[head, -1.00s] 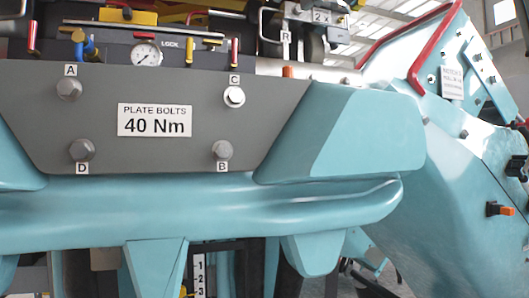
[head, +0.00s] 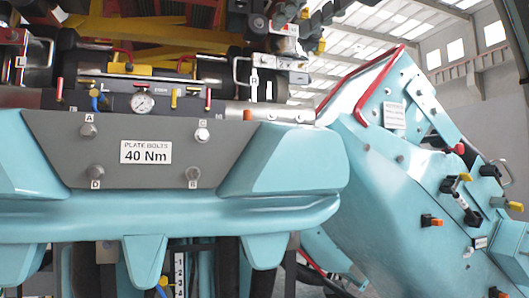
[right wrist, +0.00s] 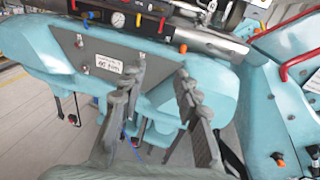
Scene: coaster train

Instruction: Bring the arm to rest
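My right gripper (right wrist: 160,68) shows in the right wrist view with its two grey fingers apart and nothing between them. Beyond the fingers is the teal train front with a grey plate (head: 65,150), which also shows in the right wrist view (right wrist: 93,45). The plate carries a white "PLATE BOLTS 40 Nm" sign (head: 146,152) and bolts marked A (head: 88,130), C (head: 201,135), D (head: 96,171) and B (head: 192,173). I cannot make out either gripper in the head view. My left gripper is in neither view.
A pressure gauge (head: 142,102) and small coloured levers sit above the plate. At the right, a teal side body (head: 375,165) carries a red rail (head: 358,110), a white notice (head: 394,116) and several knobs and handles. In the right wrist view, grey floor (right wrist: 40,105) shows at left.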

